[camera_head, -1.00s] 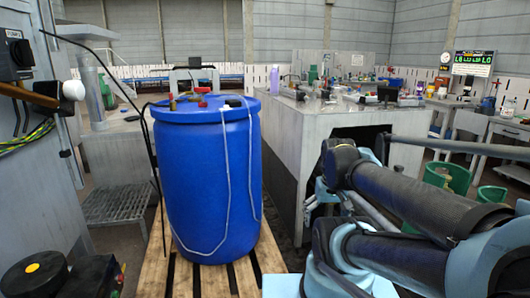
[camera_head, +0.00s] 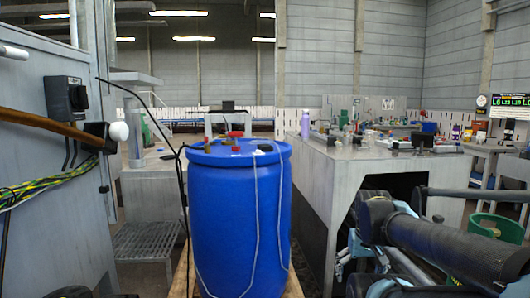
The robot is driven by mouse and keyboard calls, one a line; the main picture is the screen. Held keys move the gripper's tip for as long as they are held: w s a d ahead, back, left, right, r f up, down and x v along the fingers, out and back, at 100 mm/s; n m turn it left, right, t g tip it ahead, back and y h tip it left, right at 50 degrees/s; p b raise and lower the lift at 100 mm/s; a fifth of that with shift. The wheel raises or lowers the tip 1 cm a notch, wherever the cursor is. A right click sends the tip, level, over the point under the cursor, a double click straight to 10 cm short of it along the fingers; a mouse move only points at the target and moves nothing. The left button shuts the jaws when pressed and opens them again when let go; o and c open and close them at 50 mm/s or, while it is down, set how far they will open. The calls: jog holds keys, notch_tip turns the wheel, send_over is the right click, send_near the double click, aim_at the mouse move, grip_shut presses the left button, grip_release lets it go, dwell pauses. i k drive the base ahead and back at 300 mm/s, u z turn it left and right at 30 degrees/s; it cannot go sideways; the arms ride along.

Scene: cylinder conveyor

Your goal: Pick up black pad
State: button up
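A small dark flat piece (camera_head: 264,148) lies on the right side of the lid of a blue barrel (camera_head: 238,220). It may be the black pad, but it is too small to be sure. Red pieces (camera_head: 235,136) also sit on the lid, and a pale cord hangs down the barrel's front. My folded arm, with black sleeves and light blue links, shows at the lower right. My gripper is not in view.
The barrel stands on a wooden pallet (camera_head: 181,280). A grey workbench (camera_head: 310,190) with many small items stands to its right. A grey machine cabinet (camera_head: 50,225) with cables is at the left. A black cable runs beside the barrel.

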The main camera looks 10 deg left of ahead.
aim_at(263, 147)
jog(key=k, duration=1.3)
jog(key=u, duration=0.4)
jog(key=i, duration=1.7)
jog(key=z, duration=0.45)
